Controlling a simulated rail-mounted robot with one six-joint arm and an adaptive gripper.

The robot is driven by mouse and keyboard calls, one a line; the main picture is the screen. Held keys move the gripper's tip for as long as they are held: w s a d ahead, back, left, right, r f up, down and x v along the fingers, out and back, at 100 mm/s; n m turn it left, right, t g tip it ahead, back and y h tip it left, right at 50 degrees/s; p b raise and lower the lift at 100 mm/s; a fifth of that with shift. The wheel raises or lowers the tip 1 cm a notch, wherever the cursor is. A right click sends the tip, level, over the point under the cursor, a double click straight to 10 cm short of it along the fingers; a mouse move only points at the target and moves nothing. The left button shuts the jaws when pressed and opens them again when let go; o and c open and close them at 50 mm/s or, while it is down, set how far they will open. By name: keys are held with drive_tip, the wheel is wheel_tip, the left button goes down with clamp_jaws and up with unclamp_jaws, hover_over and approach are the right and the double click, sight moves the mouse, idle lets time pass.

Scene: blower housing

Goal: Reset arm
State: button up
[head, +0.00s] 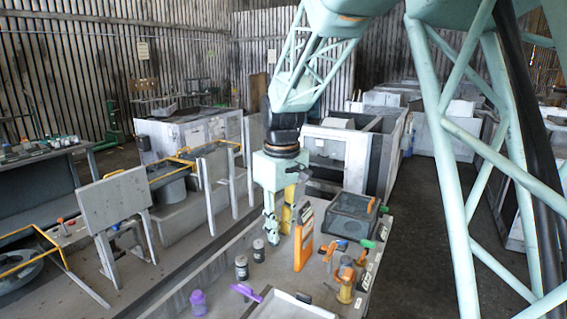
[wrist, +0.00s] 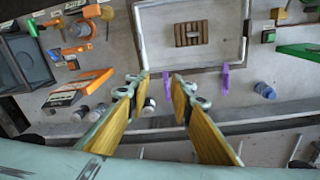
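My gripper (head: 272,238) points down over the workbench in the head view, at the end of my pale green arm. In the wrist view, the two yellow-padded fingers of my gripper (wrist: 161,78) stand apart with nothing between them. The bench (head: 215,275) lies below. A white-rimmed tray (wrist: 141,40) with a brown slatted piece (wrist: 192,34) in it is beyond the fingertips in the wrist view. A purple tool (wrist: 224,82) lies beside the tray's edge, and another purple part shows close to the right finger.
An orange box (head: 303,240) stands close to the right of my gripper in the head view. A dark bin (head: 352,216), orange tools (head: 346,283), grey canisters (head: 241,268) and a purple bottle (head: 198,302) are also on the bench. Machines with yellow rails (head: 175,160) stand to the left.

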drive_tip(key=s+d+r+m+t, duration=0.1)
drive_tip(key=s+d+r+m, duration=0.1)
drive_tip(key=s+d+r, duration=0.6)
drive_tip(key=s+d+r+m, duration=0.2)
drive_tip(key=s+d+r, duration=0.35)
drive_tip(key=s, duration=0.55)
drive_tip(key=s+d+m+t, duration=0.1)
drive_tip(key=s+d, duration=0.3)
drive_tip(key=s, duration=0.8)
drive_tip(key=s+d+f+m+t+b, duration=0.1)
drive_tip(key=s+d+m, duration=0.2)
drive_tip(key=s, duration=0.9)
drive_tip(key=shift+s+d+f+m, duration=0.15)
drive_tip(key=shift+s+d+m, duration=0.25)
drive_tip(key=shift+d, duration=0.4)
